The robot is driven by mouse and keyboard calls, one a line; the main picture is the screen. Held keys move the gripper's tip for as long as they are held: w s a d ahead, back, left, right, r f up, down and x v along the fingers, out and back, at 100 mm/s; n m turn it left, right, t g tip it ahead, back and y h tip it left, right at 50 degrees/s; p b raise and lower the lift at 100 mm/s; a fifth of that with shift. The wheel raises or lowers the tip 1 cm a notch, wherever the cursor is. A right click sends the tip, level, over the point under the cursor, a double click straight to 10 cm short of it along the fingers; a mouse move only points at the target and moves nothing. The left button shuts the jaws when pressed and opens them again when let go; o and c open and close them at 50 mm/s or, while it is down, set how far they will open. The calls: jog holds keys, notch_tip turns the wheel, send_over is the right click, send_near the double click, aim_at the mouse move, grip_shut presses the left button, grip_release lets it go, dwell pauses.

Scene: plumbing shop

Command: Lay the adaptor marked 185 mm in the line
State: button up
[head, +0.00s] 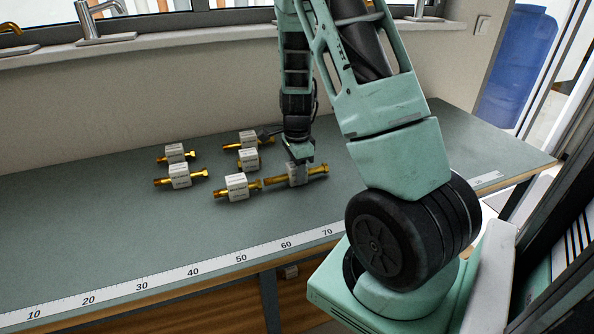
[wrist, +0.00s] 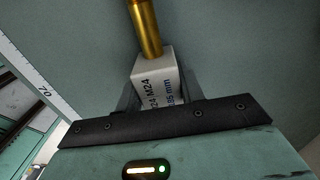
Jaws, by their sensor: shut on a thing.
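My gripper (head: 298,168) is shut on the white block of a brass-ended adaptor (head: 318,170), low over the bench. In the wrist view the jaws of my gripper (wrist: 165,105) grip the white block (wrist: 153,78), with one brass end (wrist: 145,28) pointing away. Its label shows "M24" and what looks like "85 mm"; the start of the number is hidden. The left end of the held adaptor is close to the right end of another adaptor (head: 237,186), roughly in line with it. I cannot tell whether they touch.
Several more adaptors lie behind and to the left: one at the back left (head: 175,152), one before it (head: 180,175), one at the back (head: 249,139) and a short one (head: 247,159). A ruler strip (head: 193,271) runs along the bench's front edge. The bench's left front is clear.

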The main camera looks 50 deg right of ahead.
jog(key=shift+f, duration=0.15)
jog(key=o, duration=1.1)
notch_tip(320, 180, up, 12)
jog(key=a+r+n+y, duration=0.1)
jog(key=a+r+n, duration=0.1)
jog(key=a+n, duration=1.75)
jog(key=s+a+r+n, duration=0.1)
jog(key=s+a+n, duration=1.1)
jog(key=s+a, duration=0.5)
jog(key=a, duration=0.4)
jog(key=shift+r+n, duration=0.15)
jog(key=shift+n, duration=0.2)
